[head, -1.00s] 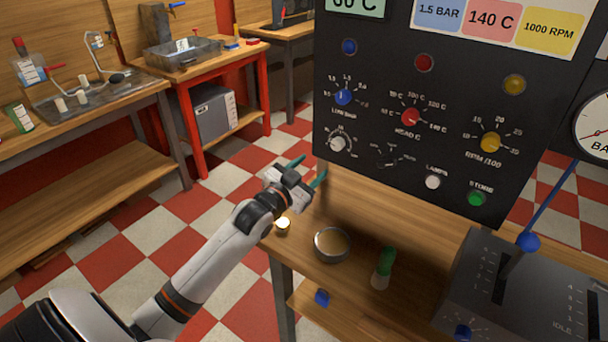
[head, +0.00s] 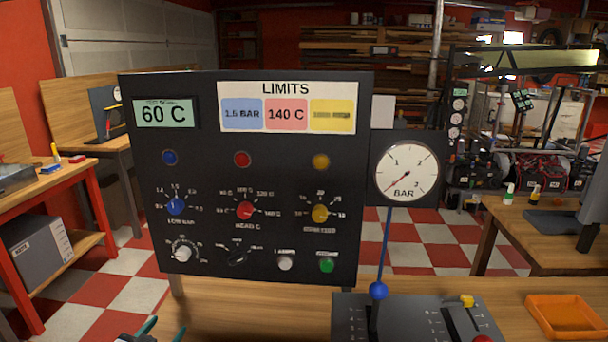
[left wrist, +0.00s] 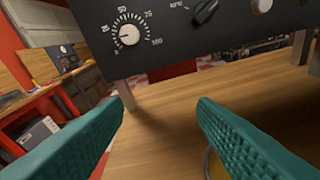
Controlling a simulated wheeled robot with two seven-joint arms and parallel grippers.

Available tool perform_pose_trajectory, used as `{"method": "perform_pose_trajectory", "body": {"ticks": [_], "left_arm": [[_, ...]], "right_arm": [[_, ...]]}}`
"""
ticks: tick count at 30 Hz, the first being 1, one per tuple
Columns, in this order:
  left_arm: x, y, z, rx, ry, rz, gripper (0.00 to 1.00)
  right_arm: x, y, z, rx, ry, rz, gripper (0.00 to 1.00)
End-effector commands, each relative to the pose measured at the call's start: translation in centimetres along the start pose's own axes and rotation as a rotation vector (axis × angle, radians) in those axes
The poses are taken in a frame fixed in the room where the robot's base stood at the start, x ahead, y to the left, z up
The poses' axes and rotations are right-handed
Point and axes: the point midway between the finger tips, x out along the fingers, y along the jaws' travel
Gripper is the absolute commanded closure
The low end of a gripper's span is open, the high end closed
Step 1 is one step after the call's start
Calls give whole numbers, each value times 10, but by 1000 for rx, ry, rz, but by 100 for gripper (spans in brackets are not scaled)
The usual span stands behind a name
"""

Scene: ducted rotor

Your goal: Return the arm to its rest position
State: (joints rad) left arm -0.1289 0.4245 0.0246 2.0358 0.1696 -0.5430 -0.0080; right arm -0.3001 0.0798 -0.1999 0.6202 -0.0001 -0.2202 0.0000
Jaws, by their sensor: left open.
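My left gripper (head: 160,330) shows only its teal fingertips at the bottom edge of the head view, in front of the black control panel (head: 215,262). In the left wrist view, its two teal fingers (left wrist: 160,125) are apart with nothing between them, over the wooden bench top (left wrist: 155,110). The panel's white dial knob (left wrist: 129,34) and a black knob (left wrist: 204,11) are just beyond the fingers. Most of my left arm is outside the head view. My right gripper is not in view.
A pressure gauge (head: 407,172) stands right of the panel. A lever with a blue ball (head: 378,290) rises from a grey box (head: 350,312). An orange tray (head: 563,318) lies at right.

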Motion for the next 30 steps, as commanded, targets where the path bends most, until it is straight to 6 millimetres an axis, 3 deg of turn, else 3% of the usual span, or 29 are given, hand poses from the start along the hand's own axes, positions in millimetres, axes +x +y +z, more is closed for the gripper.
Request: {"method": "perform_pose_trajectory", "body": {"ticks": [1,3,9,15,23,30], "left_arm": [[-16,-25,-23,-18,100,-32,48],[-41,-54,-52,-37,247,-68,48],[-111,-107,-103,-73,565,-139,48],[-169,-135,-126,-99,781,-182,48],[-238,-159,-139,-132,1014,-226,48],[-215,-174,-186,-127,1042,-232,48]], "right_arm": [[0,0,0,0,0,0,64],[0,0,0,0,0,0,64],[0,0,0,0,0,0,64],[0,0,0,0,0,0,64],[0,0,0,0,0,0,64],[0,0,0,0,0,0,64]]}}
